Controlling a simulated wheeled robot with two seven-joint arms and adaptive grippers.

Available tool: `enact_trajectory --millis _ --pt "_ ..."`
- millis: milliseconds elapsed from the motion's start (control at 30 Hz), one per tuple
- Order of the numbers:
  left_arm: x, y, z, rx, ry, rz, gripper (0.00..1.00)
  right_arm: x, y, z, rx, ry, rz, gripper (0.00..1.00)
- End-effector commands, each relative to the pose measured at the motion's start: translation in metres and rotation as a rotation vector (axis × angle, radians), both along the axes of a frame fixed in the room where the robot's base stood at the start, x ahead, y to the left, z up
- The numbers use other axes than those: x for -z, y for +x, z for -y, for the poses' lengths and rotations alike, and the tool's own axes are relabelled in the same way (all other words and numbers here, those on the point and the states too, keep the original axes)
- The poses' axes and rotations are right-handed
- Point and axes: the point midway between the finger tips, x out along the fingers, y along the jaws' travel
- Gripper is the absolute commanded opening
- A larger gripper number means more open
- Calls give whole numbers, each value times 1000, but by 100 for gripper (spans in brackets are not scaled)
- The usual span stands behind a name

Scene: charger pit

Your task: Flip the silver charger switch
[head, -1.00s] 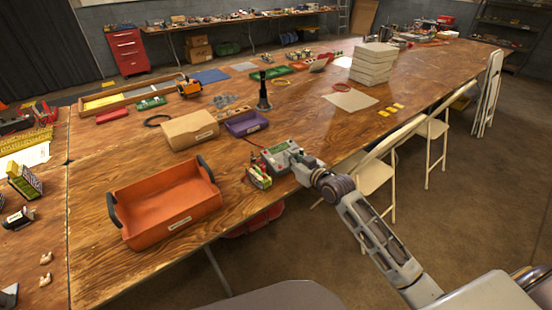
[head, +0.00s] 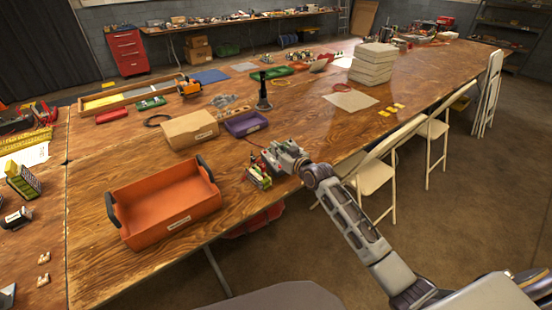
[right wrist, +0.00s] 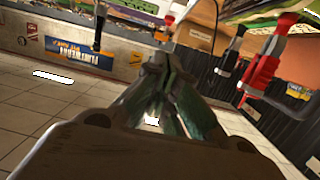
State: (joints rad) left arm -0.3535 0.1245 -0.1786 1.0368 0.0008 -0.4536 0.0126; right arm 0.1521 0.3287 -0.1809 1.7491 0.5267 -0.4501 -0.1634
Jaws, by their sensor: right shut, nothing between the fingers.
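The silver charger (head: 268,153) sits at the table's near edge, right of the orange bin. My right gripper (head: 277,149) is over it and covers much of it; the switch cannot be made out. In the right wrist view the right gripper's fingers (right wrist: 156,62) are together and empty. A red clamp-like part (right wrist: 263,72) and a black one (right wrist: 232,54) stand to their right there. Whether the fingers touch the charger is not clear. My left gripper is not in view.
A small red and green item (head: 258,176) stands beside the charger at the edge. The orange bin (head: 168,217), purple tray (head: 246,124), cardboard box (head: 190,131) and black upright stand (head: 263,92) are nearby. Folding chairs (head: 376,172) line the right side.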

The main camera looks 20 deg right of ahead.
Motion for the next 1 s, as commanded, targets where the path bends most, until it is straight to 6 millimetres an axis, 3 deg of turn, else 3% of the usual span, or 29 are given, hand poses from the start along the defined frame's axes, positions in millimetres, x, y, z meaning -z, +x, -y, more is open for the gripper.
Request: enact_trajectory --millis 400,1000 --pt "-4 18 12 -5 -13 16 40 37 6 -1 1 0 -1 0" --pt "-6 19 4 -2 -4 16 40 44 5 -1 0 0 -1 0"
